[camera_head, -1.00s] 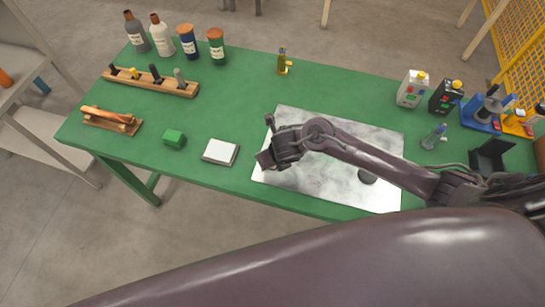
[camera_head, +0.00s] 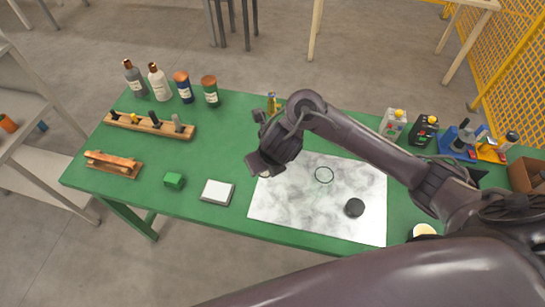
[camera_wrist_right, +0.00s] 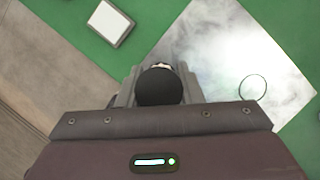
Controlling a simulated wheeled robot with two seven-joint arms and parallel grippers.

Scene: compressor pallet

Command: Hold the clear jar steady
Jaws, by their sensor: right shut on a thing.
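I cannot make out the clear jar for certain in the views now. My right gripper (camera_head: 262,168) hangs over the left edge of the pale marbled sheet (camera_head: 290,215). In the right wrist view, my right gripper (camera_wrist_right: 158,80) is shut on a round black-topped thing (camera_wrist_right: 160,88), with a thin whitish part showing beyond it. In the head view this thing is mostly hidden by the gripper. A thin dark ring (camera_head: 324,174) and a black disc (camera_head: 355,207) lie on the sheet. My left gripper is out of view.
A white-topped block (camera_head: 217,191) and a green block (camera_head: 173,180) lie left of the sheet. A wooden rack (camera_head: 150,125) and several bottles stand at the back left.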

